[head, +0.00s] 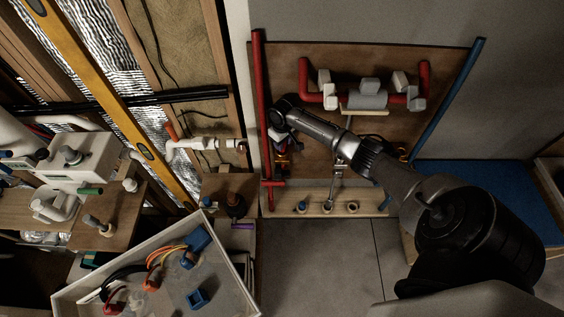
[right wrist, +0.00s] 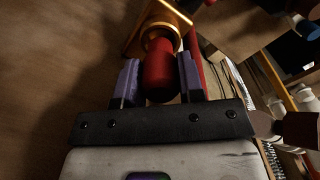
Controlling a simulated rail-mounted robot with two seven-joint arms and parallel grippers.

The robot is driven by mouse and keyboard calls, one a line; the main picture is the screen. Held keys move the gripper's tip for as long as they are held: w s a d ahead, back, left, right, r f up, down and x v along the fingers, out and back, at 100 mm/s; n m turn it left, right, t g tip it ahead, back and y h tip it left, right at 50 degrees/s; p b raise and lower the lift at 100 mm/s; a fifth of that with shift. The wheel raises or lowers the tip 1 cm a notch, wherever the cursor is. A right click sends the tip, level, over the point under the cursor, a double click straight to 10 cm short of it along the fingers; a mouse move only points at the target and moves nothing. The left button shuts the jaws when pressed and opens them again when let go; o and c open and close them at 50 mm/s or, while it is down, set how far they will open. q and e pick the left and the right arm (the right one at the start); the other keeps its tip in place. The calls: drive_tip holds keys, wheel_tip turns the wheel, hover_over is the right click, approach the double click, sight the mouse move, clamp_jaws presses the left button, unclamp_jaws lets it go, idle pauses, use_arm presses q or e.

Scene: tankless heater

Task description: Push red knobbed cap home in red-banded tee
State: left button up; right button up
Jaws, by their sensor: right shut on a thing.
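My right gripper (right wrist: 159,66) is shut on the red knobbed cap (right wrist: 161,82), with one purple finger on each side of its rounded red body. Beyond the cap, in line with it, is a brass-coloured fitting with a square flange (right wrist: 142,38); this appears to be part of the tee. The cap meets or nearly meets it; I cannot tell how deep it sits. The tee's red band is not clear. In the head view my right arm reaches in from the right, and its wrist (head: 280,118) covers most of the work spot. My left gripper is out of view.
A wooden backboard (head: 410,150) carries a red pipe (head: 260,90) at left, a blue pipe (head: 450,95) at right and grey fittings on top. A ledge (head: 315,197) holds several small rings. A parts tray (head: 240,290) stands at lower left.

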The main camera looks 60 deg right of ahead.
drive_tip(key=shift+f, duration=0.15)
idle(0.6)
drive_tip(key=shift+f, duration=0.4)
drive_tip(key=shift+f+b, duration=0.3)
drive_tip(key=shift+f, duration=0.1)
idle(0.5)
drive_tip(key=shift+f, duration=0.45)
idle(0.5)
drive_tip(key=o, duration=1.1)
